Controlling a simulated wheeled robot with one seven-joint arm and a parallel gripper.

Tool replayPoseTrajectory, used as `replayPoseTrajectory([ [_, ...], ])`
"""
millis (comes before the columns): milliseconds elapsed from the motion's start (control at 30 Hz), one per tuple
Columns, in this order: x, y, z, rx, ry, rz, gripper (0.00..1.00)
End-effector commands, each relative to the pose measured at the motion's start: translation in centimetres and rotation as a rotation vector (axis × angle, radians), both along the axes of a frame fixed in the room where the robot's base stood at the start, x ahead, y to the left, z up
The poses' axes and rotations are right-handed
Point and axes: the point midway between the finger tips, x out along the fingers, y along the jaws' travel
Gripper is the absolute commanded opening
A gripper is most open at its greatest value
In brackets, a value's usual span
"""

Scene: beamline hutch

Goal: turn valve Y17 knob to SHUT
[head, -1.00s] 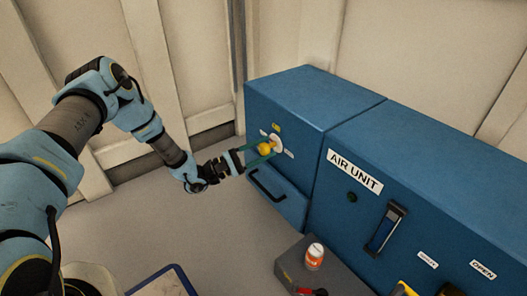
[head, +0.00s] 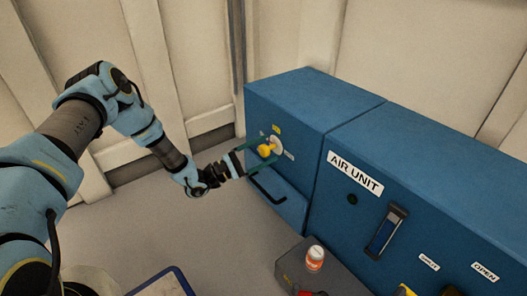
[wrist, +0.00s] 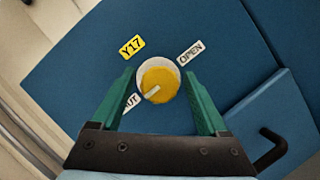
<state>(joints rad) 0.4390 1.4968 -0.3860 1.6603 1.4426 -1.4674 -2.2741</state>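The yellow Y17 knob (wrist: 159,82) sits on a pale round plate (wrist: 143,74) on the blue cabinet face; it also shows in the head view (head: 265,150). Its white pointer mark aims to the lower left, toward a label (wrist: 131,101) of which only "UT" shows, the rest hidden by my left finger. The OPEN label (wrist: 190,53) is at upper right and the yellow Y17 tag (wrist: 131,47) at upper left. My gripper (wrist: 158,73) is open, its green fingers on either side of the knob with a visible gap at each side.
A dark drawer handle (head: 267,189) sticks out below the knob. The AIR UNIT cabinet (head: 330,195) adjoins on the right.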

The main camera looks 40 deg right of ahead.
Motion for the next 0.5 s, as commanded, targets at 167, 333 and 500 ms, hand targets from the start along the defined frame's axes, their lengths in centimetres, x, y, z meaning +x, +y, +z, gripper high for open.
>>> replayPoseTrajectory([
  [167, 0.0, 0.0, 0.0, -0.001, -0.001, 0.000, 0.81],
  [333, 0.2, 0.4, -0.1, -0.001, 0.000, 0.001, 0.81],
  [500, 1.0, 2.7, -0.7, 0.002, 0.000, 0.003, 0.81],
])
